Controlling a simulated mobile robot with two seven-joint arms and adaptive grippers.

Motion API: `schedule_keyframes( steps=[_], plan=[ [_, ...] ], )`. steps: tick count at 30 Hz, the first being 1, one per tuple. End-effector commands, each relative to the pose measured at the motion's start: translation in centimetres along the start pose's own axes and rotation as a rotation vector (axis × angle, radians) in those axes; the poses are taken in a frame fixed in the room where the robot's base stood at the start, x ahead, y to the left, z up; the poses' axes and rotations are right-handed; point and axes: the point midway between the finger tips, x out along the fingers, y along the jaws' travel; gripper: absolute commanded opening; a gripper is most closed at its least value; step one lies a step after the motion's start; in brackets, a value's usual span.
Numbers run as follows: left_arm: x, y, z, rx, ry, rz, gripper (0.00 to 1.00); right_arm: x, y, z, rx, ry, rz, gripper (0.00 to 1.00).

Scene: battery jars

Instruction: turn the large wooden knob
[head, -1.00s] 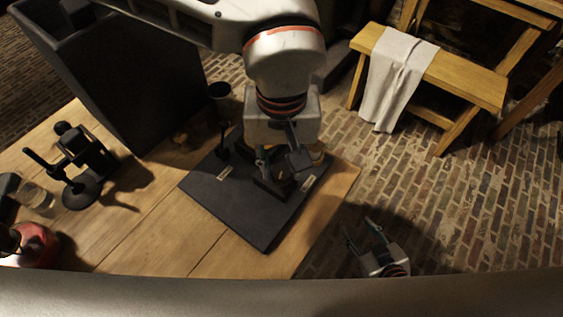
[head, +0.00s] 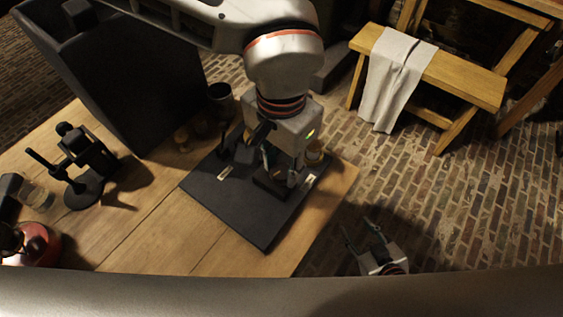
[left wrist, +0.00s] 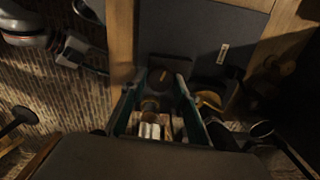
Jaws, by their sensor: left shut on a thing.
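My left gripper (head: 279,178) reaches down over the dark board (head: 232,210) on the table. In the left wrist view its two green-edged fingers close around a dark, round knob (left wrist: 161,82), one finger on each side. The light is dim and the knob's wood grain does not show. In the head view the fingers and wrist largely hide the knob, above a dark block (head: 270,187). My right gripper (head: 360,236) is open and empty, beyond the table's right edge over the brick floor.
On the board are small pale labels (head: 226,172), a dark upright lever (head: 222,146) and a brass round part (head: 315,153). A black stand (head: 84,165) and a red vessel (head: 38,245) stand at the left. The front of the wooden table (head: 175,235) is clear.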

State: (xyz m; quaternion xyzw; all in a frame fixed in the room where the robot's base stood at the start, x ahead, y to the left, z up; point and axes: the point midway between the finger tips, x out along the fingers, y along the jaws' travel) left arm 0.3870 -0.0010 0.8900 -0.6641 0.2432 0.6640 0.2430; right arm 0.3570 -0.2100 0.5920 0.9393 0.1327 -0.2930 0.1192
Motion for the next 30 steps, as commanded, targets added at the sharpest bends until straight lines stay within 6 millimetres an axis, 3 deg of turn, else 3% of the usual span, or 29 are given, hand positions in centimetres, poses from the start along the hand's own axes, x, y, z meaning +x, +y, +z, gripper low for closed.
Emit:
schedule_keyframes(
  steps=[17,18,19,30],
  plan=[
    [-0.03,0.0,0.0,0.03,0.0,0.0,0.08,-0.03,-0.02,-0.09,0.001,0.001,0.0,0.4],
    [-0.03,0.0,0.01,0.03,0.0,0.0,0.37,-0.03,-0.02,-0.1,0.001,0.002,0.0,0.4],
    [-0.03,0.0,0.01,0.03,0.0,0.0,0.45,-0.03,-0.01,-0.1,0.001,0.002,0.0,0.4],
    [-0.14,-0.01,-0.01,0.029,0.0,0.0,0.46,-0.08,0.01,-0.17,0.0,0.002,0.0,0.4]
  ],
)
